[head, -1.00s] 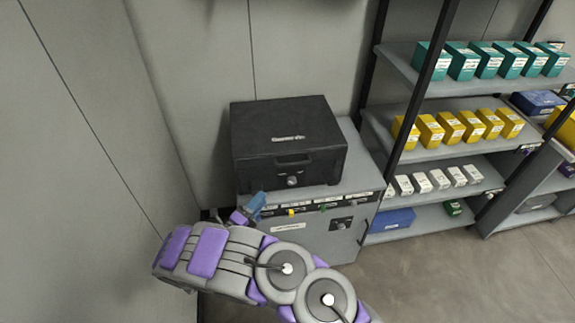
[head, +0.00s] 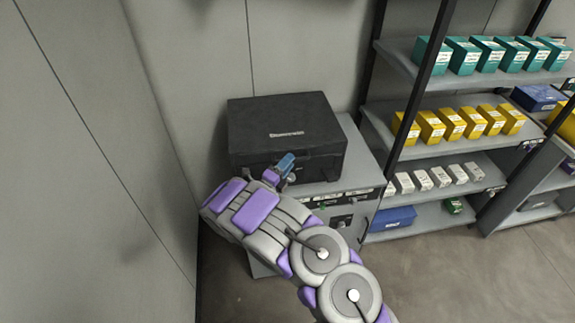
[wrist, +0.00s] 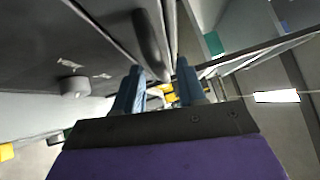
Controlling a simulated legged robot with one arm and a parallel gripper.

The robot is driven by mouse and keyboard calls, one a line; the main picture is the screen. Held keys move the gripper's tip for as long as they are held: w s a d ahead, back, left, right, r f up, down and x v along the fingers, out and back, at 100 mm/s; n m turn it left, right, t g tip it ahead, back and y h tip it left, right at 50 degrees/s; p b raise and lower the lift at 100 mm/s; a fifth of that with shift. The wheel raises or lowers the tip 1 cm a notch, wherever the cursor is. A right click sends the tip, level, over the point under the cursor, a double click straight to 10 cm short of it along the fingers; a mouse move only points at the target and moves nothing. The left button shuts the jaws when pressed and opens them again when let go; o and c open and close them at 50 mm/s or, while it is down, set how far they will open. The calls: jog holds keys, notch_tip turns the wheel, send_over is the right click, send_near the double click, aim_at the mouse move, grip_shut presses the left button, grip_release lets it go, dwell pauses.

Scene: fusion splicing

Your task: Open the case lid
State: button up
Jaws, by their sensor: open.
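The black case (head: 290,125) sits shut on top of a grey cabinet, with pale lettering on its lid. My gripper (head: 287,163) is at the case's front face, in front of the handle area, which my arm partly hides in the head view. In the wrist view the gripper's two blue fingers (wrist: 160,88) are apart with nothing clearly held between them. The dark case handle (wrist: 148,42) shows just beyond the left finger, and a round grey latch (wrist: 74,86) shows at left. I cannot tell whether a finger touches the handle.
The grey cabinet (head: 362,160) has a labelled front with knobs. A shelf rack (head: 470,70) with teal, yellow and white boxes stands close on the right. A bare wall (head: 80,150) is on the left. Open floor (head: 480,280) lies at the lower right.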

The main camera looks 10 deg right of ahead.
jog(key=shift+w+d, duration=0.15)
jog(key=shift+w, duration=0.05)
grip_shut()
dwell(0.3)
jog(key=shift+s, duration=0.1)
